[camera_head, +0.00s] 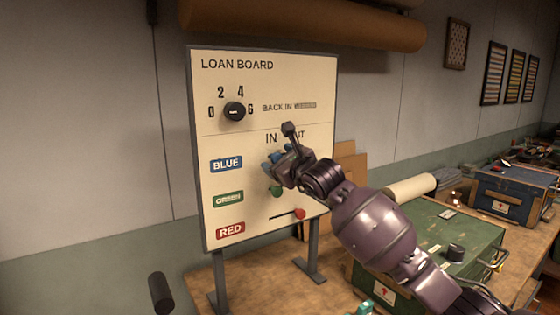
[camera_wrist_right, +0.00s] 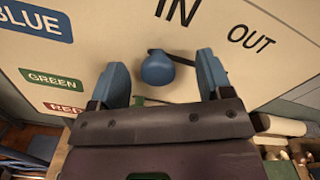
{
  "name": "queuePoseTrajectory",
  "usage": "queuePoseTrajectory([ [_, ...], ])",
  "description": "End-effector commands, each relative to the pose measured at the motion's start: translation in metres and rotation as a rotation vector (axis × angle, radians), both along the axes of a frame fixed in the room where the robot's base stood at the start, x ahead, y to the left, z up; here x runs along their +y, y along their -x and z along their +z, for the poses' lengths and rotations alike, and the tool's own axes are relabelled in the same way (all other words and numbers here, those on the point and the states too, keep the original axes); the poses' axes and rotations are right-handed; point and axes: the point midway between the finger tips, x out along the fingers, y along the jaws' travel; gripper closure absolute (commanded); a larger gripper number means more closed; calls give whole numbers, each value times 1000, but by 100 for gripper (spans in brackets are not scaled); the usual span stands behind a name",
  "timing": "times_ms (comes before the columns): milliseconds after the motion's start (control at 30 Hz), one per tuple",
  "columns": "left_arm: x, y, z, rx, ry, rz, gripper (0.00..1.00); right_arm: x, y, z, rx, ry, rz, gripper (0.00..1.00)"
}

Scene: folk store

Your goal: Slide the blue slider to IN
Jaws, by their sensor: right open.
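The loan board (camera_head: 222,135) stands upright, with the IN label (camera_head: 271,138) left of the OUT label. My right gripper (camera_head: 276,160) is at the board in the blue row, beside the BLUE label (camera_head: 226,164). In the wrist view my right gripper (camera_wrist_right: 163,78) has its two blue fingers apart. The round blue slider knob (camera_wrist_right: 158,67) lies between them, with a gap visible on each side. It sits below the IN label (camera_wrist_right: 176,10), left of the OUT label (camera_wrist_right: 251,38). In the head view my gripper largely hides the knob. My left gripper is not in view.
The green knob (camera_head: 277,191) and the red knob (camera_head: 300,213) sit just below my right gripper; the red one is farther right. A dial (camera_head: 234,111) is above. A green case (camera_head: 440,235) stands on the workbench (camera_head: 265,285) under my right arm.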

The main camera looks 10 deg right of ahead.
Motion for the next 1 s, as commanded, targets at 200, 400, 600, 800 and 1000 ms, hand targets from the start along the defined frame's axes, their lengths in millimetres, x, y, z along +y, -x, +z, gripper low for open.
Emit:
queuePoseTrajectory([
  [200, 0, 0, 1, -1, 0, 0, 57, -1, 3, 1, -1, 0, 0, 28],
  [400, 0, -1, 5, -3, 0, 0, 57, -6, 15, 1, -1, 0, 0, 28],
  [600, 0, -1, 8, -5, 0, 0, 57, -10, 27, 1, 0, 0, 0, 28],
  [800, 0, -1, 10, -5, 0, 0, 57, -14, 39, 1, -1, 0, 0, 28],
  [1000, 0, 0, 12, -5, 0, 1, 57, -19, 51, 0, 0, 0, 0, 28],
])
